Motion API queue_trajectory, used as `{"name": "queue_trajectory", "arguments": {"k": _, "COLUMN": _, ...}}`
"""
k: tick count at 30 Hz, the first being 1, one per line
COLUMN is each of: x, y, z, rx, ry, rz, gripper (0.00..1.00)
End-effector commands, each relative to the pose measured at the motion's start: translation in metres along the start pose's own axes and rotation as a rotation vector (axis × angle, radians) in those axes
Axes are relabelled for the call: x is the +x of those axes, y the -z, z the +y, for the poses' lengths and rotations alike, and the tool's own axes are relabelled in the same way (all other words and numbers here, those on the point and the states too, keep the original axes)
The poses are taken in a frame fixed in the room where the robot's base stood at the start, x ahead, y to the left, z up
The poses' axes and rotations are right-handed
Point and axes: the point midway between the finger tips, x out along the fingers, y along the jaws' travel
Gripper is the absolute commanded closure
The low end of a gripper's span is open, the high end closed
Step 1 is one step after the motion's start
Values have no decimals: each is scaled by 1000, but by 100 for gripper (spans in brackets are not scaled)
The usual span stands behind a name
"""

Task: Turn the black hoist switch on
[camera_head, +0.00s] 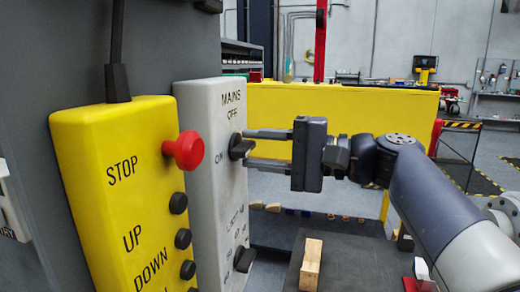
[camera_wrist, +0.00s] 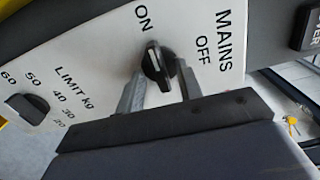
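The black hoist switch (camera_head: 238,147) is a knob on the grey MAINS panel (camera_head: 213,112), by the words ON and OFF. The wrist view shows the switch (camera_wrist: 157,66) with a pale mark on its upper end, which points nearer to ON than to OFF. My gripper (camera_head: 247,148) reaches in from the right, with its two fingers apart, one above and one below the knob. In the wrist view, my gripper (camera_wrist: 160,84) has a fingertip on each side of the knob. I cannot tell whether either finger touches it.
A yellow control box (camera_head: 95,190) with a red STOP button (camera_head: 184,150) and black buttons stands left of the panel. A black limit knob (camera_wrist: 27,108) sits lower on the grey panel. A wooden block (camera_head: 311,265) lies on the dark surface below my arm.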

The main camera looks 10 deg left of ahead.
Motion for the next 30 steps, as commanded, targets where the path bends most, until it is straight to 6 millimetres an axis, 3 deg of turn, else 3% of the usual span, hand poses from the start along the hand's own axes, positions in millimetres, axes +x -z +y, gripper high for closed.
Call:
{"name": "queue_trajectory", "arguments": {"k": 7, "x": -15, "y": 1, "z": 0, "rx": 0, "ry": 1, "rz": 4, "gripper": 65}}
{"name": "queue_trajectory", "arguments": {"k": 21, "x": -91, "y": 1, "z": 0, "rx": 0, "ry": 0, "rz": 4, "gripper": 65}}
{"name": "queue_trajectory", "arguments": {"k": 30, "x": -108, "y": 0, "z": 0, "rx": 0, "ry": 0, "rz": 0, "gripper": 65}}
